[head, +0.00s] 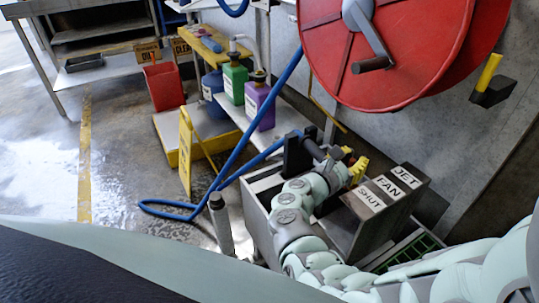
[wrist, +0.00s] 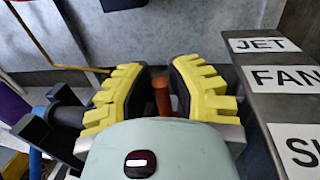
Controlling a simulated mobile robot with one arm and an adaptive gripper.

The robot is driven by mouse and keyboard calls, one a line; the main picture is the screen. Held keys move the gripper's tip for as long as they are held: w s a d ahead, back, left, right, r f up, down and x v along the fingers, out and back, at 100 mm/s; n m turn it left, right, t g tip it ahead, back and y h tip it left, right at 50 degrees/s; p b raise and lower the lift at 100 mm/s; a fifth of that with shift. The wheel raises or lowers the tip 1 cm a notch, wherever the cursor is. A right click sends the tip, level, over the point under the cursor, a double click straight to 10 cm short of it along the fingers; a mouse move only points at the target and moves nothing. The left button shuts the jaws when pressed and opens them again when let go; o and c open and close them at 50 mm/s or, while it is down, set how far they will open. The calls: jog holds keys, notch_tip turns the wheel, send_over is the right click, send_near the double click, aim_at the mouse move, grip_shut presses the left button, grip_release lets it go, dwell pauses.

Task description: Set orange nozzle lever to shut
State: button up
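The orange lever (wrist: 162,97) stands upright between the two yellow ridged fingers of my gripper (wrist: 158,95) in the wrist view. The fingers are apart. A gap shows left of the lever; on its right it looks close to the finger pad, and I cannot tell if they touch. The lever's base is hidden behind my gripper's body. In the head view my gripper (head: 352,165) is at the nozzle, beside the label box. The box carries white labels: JET (head: 406,177), FAN (head: 389,187) and SHUT (head: 370,199). The dark nozzle body (wrist: 65,115) is at the left in the wrist view.
A large red hose reel (head: 420,40) hangs on the wall above my arm. A blue hose (head: 255,110) runs down to the floor. Green (head: 236,82) and purple (head: 260,105) jugs stand on a shelf behind. A yellow floor sign (head: 185,150) stands left; the floor further left is clear.

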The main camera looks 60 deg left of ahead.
grip_shut()
jog(key=shift+f+b, duration=0.2)
jog(key=shift+b, duration=0.55)
jog(key=shift+f+b, duration=0.15)
jog(key=shift+b, duration=0.4)
jog(key=b, duration=0.6)
jog(key=shift+s+f+t+b, duration=0.3)
jog(key=shift+t+b, duration=0.1)
jog(key=s+t+b, duration=0.1)
jog(key=t+b, duration=0.1)
jog(key=b, duration=0.5)
jog(key=s+n+t+y+b, duration=0.1)
jog(key=t+b, duration=0.1)
jog(key=b, duration=0.5)
jog(key=s+n+t+y+b, duration=0.1)
jog(key=s+t+b, duration=0.1)
jog(key=b, duration=0.5)
jog(key=shift+a+f, duration=0.25)
jog(key=shift+f, duration=0.05)
jog(key=shift+r+n, duration=0.1)
jog(key=shift+n, duration=0.2)
